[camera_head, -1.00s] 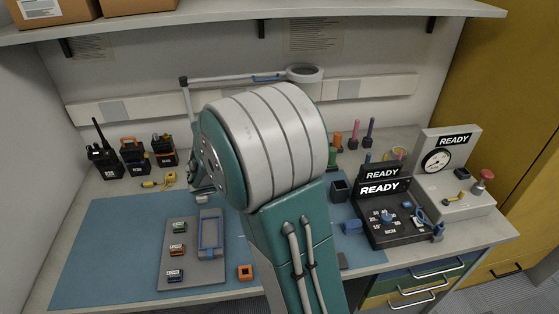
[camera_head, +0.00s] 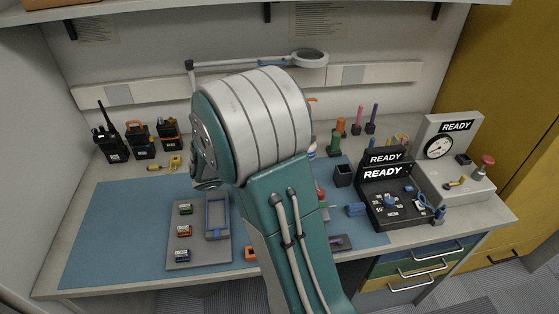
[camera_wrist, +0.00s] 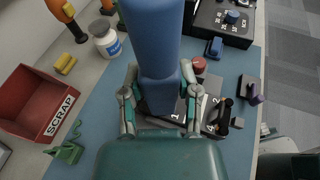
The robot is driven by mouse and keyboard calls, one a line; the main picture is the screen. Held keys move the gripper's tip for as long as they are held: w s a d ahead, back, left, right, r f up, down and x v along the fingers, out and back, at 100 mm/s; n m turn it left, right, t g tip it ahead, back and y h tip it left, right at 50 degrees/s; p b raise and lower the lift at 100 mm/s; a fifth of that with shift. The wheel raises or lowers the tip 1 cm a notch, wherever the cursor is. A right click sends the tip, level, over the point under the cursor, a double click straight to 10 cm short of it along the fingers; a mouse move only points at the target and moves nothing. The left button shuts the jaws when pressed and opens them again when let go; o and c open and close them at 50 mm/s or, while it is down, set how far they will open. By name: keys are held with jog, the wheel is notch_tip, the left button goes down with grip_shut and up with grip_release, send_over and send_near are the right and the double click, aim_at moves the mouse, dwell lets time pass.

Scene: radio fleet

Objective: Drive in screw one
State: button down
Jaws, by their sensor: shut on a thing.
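My gripper (camera_wrist: 160,108) is shut on a large blue tool (camera_wrist: 152,40), which runs up through the middle of the wrist view. The tool's lower end is over a dark fixture (camera_wrist: 208,128) with white number labels. A label "1" (camera_wrist: 176,118) shows just right of the tool's lower end. The screw and the tool's tip are hidden behind the tool and gripper, so contact cannot be told. In the head view my arm hides the gripper and most of the fixture.
A red SCRAP bin (camera_wrist: 42,100), a white bottle (camera_wrist: 106,40) and a green clamp-like piece (camera_wrist: 66,150) lie left of the gripper. A red knob (camera_wrist: 198,65) and purple piece (camera_wrist: 250,90) are right. The torque box (camera_head: 392,205) reads READY. Several radios (camera_head: 140,140) stand back left.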

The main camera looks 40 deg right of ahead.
jog(key=shift+d, duration=0.6)
jog(key=shift+a, duration=0.15)
jog(key=shift+a, duration=0.5)
jog(key=shift+d, duration=0.3)
jog(key=shift+s+f, duration=0.1)
jog(key=shift+f, duration=0.55)
dwell(2.0)
jog(key=shift+r, duration=0.15)
jog(key=shift+r, duration=2.45)
